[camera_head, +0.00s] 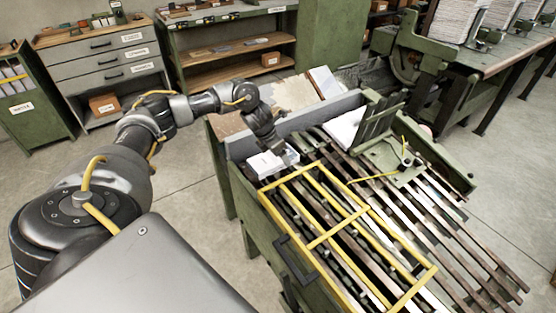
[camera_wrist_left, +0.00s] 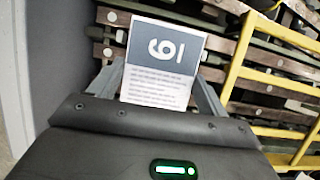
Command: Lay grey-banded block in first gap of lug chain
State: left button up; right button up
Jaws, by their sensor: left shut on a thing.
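The grey-banded block (camera_wrist_left: 158,62) is a flat white piece with a grey band, a large white numeral and printed lines below it. My left gripper (camera_wrist_left: 157,85) is shut on it, one finger along each side. In the head view the left gripper (camera_head: 275,148) is over the near-left end of the machine, with a white block (camera_head: 265,164) at its fingers. The lug chain (camera_head: 425,215) runs as long dark bars away from there; in the wrist view its bars (camera_wrist_left: 115,18) lie behind the block. Whether the block touches them, I cannot tell. My right gripper is not in view.
A yellow guard frame (camera_head: 318,242) covers the near side of the chain. A grey wall (camera_head: 300,122) runs along the back left of the machine. A green upright fixture (camera_head: 378,125) with white sheets (camera_head: 344,128) stands behind. Cabinets and a bench stand farther back.

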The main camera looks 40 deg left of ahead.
aim_at(278, 159)
pick_arm(q)
jog(key=shift+w+a+f, duration=0.15)
jog(key=shift+w+f, duration=0.15)
jog(key=shift+a+f, duration=0.1)
jog(key=shift+w+a+f, duration=0.1)
jog(key=shift+a+f, duration=0.05)
jog(key=shift+f, duration=0.1)
notch_tip(278, 159, down, 2)
jog(key=shift+f+p, duration=0.15)
jog(key=shift+p, duration=0.2)
jog(key=shift+f, duration=0.35)
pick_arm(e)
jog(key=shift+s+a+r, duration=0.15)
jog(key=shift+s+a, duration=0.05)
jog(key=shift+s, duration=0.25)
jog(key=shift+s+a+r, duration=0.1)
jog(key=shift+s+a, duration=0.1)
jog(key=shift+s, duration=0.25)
pick_arm(q)
jog(key=shift+f, duration=0.15)
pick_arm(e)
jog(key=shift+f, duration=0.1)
